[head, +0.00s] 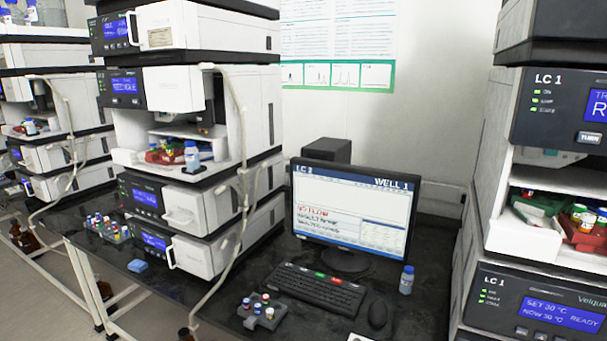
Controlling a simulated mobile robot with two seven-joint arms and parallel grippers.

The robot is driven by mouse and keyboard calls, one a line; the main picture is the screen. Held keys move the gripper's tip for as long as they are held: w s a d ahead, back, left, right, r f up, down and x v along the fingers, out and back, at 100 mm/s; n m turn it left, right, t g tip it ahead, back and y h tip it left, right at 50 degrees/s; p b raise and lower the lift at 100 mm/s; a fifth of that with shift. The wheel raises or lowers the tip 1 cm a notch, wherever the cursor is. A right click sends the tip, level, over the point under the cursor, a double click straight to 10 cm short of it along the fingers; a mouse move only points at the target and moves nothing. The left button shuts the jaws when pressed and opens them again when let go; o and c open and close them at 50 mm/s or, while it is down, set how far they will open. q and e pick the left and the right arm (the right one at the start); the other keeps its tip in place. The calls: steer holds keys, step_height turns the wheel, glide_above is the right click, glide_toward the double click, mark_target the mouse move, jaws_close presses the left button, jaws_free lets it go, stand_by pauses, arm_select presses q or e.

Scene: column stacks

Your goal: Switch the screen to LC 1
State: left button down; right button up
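The screen (352,212) stands on the dark bench between two column stacks. Its blue header reads "LC" with a digit that looks like 2 or 3 at left, and "WELL 1" at right. A red line and smaller dark lines show below, too blurred to read surely. A black keyboard (315,288) with a few coloured keys, green and red among them, lies in front of the screen. A black mouse (377,314) is to its right. The right stack (549,79) carries the label "LC 1". Neither of my grippers is in view.
A middle stack (200,160) with hanging tubing (239,130) rises at left.

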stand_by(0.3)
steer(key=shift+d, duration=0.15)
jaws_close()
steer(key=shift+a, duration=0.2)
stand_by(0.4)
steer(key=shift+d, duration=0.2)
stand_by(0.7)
